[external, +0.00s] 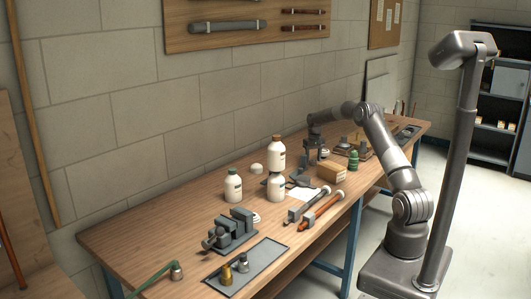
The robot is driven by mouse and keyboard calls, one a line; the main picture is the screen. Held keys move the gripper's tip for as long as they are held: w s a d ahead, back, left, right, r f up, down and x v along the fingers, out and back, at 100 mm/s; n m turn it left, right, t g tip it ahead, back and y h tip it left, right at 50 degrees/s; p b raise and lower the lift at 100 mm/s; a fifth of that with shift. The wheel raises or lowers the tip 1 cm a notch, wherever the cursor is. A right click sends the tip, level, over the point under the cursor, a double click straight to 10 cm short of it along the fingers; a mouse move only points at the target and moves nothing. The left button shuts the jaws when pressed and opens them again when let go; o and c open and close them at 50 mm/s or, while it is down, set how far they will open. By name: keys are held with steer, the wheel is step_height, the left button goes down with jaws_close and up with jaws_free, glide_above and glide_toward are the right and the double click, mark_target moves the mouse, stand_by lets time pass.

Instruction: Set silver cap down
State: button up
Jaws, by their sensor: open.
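My gripper (312,157) points down over the far half of the workbench (150,245), behind the white bottles. It is small in the picture, but it is open. I cannot make out a silver cap at its fingers. A small silver fitting (243,264) stands on the grey tray (270,252) at the near end of the bench, far from my gripper. I cannot tell whether that fitting is the silver cap. A brass fitting (225,274) stands beside it on the tray.
White bottles (233,188) stand mid-bench, one seemingly stacked on another (276,153). A grey vise (233,232), pipe wrenches (320,208), a tan block (331,172) and a green bottle (353,160) crowd the bench. Bare wood shows at the near left.

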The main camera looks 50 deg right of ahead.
mark_target(313, 160)
step_height(313, 160, up, 12)
steer(key=f, duration=0.1)
steer(key=s+a+r+n+t, duration=0.1)
steer(key=s+a+r, duration=0.3)
steer(key=a+r, duration=0.3)
steer(key=s+a+r+n+h, duration=0.1)
steer(key=s+a+r, duration=0.35)
steer(key=a, duration=0.45)
steer(key=s+a+r+n+t, duration=0.1)
steer(key=s+a+r, duration=0.2)
steer(key=a+r, duration=0.4)
steer(key=s+a+n+t, duration=0.2)
steer(key=s+a, duration=0.8)
steer(key=s, duration=0.4)
steer(key=s+a+f, duration=0.2)
steer(key=s+f, duration=0.1)
steer(key=s, duration=0.3)
steer(key=s+a+f+n+t+y, duration=0.1)
steer(key=s+a+f, duration=0.2)
steer(key=s, duration=0.4)
steer(key=shift+s+f+t, duration=0.2)
steer(key=shift+f+t, duration=0.1)
steer(key=shift+f, duration=0.1)
